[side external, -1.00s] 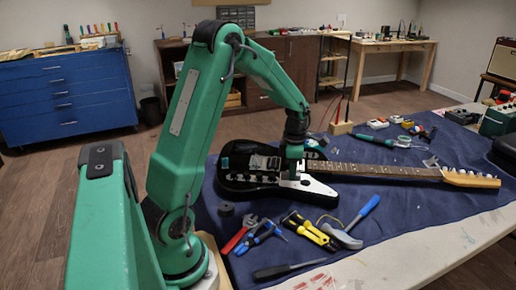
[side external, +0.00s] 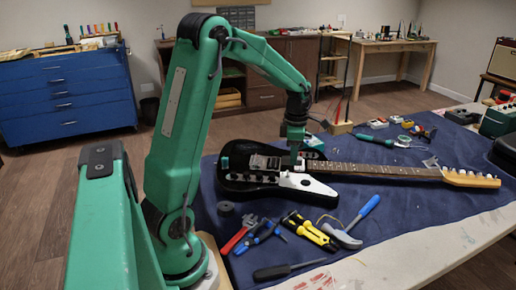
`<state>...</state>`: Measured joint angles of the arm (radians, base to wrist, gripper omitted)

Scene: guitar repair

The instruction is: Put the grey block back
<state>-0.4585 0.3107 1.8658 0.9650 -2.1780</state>
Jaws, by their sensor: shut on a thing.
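My gripper (side external: 295,160) is above the body of the black-and-white electric guitar (side external: 245,178), near where the neck meets it. It points down and is shut on a small pale grey piece (side external: 299,166), which I take to be the grey block. The jaws hide most of it, and its exact shape is too small to tell. It is close over the white part of the guitar body. I cannot tell whether it touches the guitar.
The guitar lies on a dark blue mat (side external: 420,215). In front of it are red-handled pliers (side external: 236,238), blue-handled pliers (side external: 262,232), a yellow-and-black tool (side external: 308,230), a blue-handled hammer (side external: 362,215) and a black-handled tool (side external: 275,271).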

